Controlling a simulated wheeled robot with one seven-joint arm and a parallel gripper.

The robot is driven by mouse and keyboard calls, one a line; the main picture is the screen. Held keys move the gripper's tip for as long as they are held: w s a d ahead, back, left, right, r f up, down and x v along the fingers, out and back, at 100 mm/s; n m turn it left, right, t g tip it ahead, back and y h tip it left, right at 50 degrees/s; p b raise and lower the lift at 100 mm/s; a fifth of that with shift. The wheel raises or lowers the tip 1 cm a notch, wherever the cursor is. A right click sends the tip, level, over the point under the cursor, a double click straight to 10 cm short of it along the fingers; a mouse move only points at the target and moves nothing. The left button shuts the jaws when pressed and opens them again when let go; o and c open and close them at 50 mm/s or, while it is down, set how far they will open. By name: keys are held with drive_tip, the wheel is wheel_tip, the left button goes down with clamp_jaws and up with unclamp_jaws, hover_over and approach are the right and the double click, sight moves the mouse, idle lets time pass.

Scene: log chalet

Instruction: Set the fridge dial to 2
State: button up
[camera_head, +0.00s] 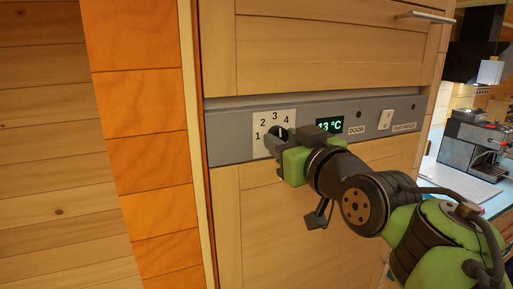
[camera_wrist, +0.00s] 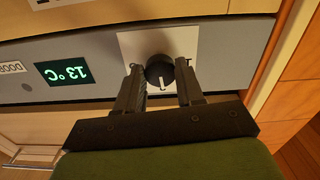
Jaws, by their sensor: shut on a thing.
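The pointer looks roughly upward, around the 3, though the exact setting is hard to tell. In the upside-down wrist view, the dial (camera_wrist: 159,70) sits between my fingertips, with its pointer toward the bottom of the picture. My gripper (camera_wrist: 160,82) is shut on the dial. In the head view my gripper (camera_head: 279,141) covers the dial's lower part.
The grey panel (camera_head: 232,138) also carries a green 13 °C display (camera_head: 329,124), a DOOR label and a white switch (camera_head: 385,119). Wooden fridge fronts lie above and below. A coffee machine (camera_head: 469,143) stands on the counter at right.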

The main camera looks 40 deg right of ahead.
drive_tip(key=shift+n+b, duration=3.7)
drive_tip(key=shift+n, duration=0.2)
drive_tip(key=shift+d, duration=0.1)
drive_tip(key=o, duration=1)
drive_tip(key=shift+o, duration=0.2)
drive_tip(key=v, duration=1.6)
drive_tip(key=shift+w, duration=0.15)
